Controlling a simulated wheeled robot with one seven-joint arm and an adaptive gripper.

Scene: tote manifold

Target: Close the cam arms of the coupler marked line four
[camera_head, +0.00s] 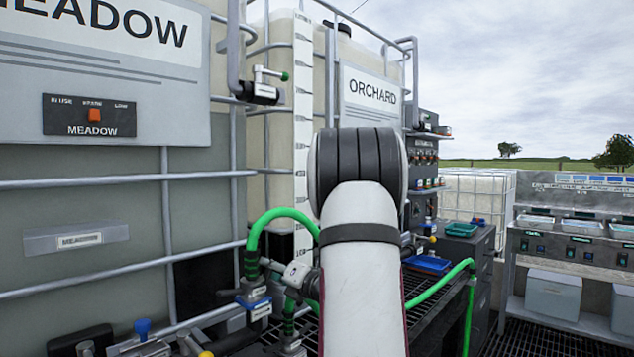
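Green hoses (283,213) run to a cluster of fittings left of my arm. More fittings with a blue knob (142,327) and a yellow knob show at the bottom left edge. I cannot tell which coupler is marked line four or how its cam arms stand. My white arm with its black joint fills the middle, and my gripper does not show.
Caged totes marked MEADOW (100,237) and ORCHARD (372,90) stand left and centre. A valve with a green-tipped handle (262,90) sticks out high up. A dark grated shelf holds a blue tray (428,263). A bench with trays (575,240) stands at right.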

